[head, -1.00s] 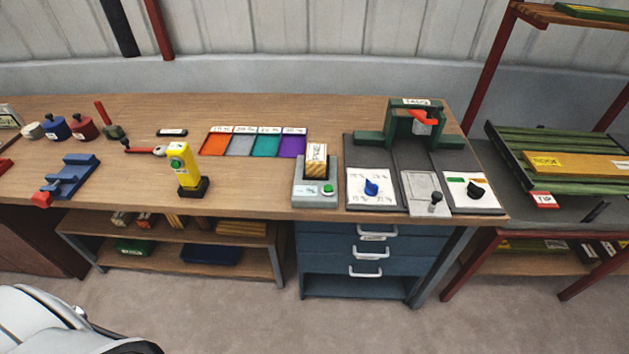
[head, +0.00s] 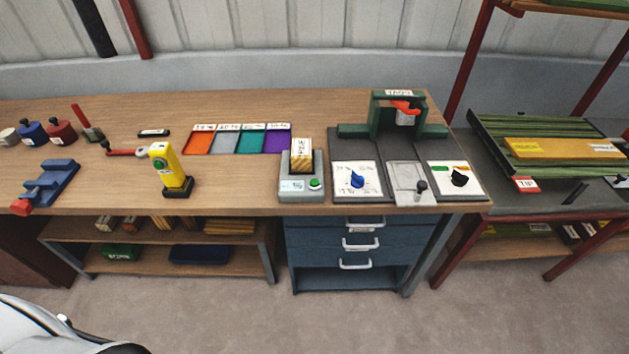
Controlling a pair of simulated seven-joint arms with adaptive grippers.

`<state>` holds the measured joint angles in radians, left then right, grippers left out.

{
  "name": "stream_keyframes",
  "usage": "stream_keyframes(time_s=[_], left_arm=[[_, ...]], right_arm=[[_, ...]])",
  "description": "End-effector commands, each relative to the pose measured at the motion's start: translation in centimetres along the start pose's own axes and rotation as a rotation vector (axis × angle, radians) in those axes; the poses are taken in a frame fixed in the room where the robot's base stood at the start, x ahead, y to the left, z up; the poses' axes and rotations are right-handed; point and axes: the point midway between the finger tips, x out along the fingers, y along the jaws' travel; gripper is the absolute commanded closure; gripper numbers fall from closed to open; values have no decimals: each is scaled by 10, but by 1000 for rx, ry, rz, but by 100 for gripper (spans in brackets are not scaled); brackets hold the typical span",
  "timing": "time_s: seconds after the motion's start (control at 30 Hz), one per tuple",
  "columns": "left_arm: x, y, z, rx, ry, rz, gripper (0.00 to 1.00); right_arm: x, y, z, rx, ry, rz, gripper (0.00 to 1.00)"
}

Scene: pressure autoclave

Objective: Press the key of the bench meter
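A grey bench device (head: 287,171) stands near the front edge of the bench, right of centre. A wooden block with a paper label (head: 301,154) sits on top of it. Its front has a small white label or display (head: 292,186) and a round green key (head: 315,184), which looks raised. A yellow upright instrument (head: 168,168) in a black foot stands further left and also has a green button (head: 160,163). No frame names either as the meter. Neither of my grippers is in view.
Coloured trays (head: 235,140) lie behind. A blue vise-like tool (head: 50,183) is at left. Bench between yellow instrument and grey device is clear.

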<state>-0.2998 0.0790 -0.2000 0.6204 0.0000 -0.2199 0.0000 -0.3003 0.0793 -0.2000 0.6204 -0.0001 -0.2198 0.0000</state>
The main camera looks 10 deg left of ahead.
Motion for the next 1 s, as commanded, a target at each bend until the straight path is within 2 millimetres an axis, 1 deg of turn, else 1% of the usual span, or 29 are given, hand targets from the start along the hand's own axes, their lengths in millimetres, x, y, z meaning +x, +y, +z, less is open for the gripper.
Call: stream_keyframes(time_s=[0.03, 0.3, 0.4, 1.0], left_arm=[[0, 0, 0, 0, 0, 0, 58], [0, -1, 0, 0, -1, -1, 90], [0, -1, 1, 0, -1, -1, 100], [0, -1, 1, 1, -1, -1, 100]], right_arm=[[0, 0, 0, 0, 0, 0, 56], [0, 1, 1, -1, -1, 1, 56], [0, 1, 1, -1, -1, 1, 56], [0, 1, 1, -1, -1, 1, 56]])
